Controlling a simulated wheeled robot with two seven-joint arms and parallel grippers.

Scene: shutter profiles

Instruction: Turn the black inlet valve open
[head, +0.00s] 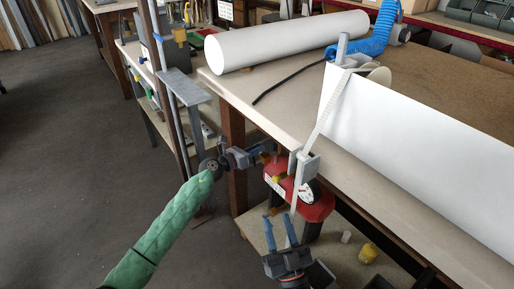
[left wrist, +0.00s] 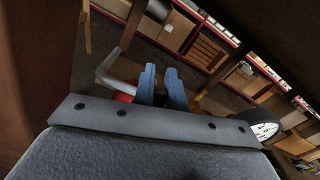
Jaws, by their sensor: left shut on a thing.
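A red machine (head: 316,208) with a white dial gauge (head: 308,192) sits beside the bench edge. The gauge also shows at the right of the left wrist view (left wrist: 265,130). My left gripper (head: 270,152) reaches the upper left side of the red machine. In the left wrist view its blue fingers (left wrist: 161,88) are close together on something small and dark between them, which seems to be the black inlet valve. The valve is mostly hidden by the fingers. My right gripper (head: 278,217) has its blue fingers apart and empty, pointing up below the red machine.
A workbench (head: 290,122) carries a white roll (head: 285,40), a white sheet (head: 430,145) and a blue hose (head: 375,35). A lower shelf (head: 256,232) holds a yellow item (head: 368,253) and a small white one (head: 346,237). Open floor (head: 70,130) lies to the left.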

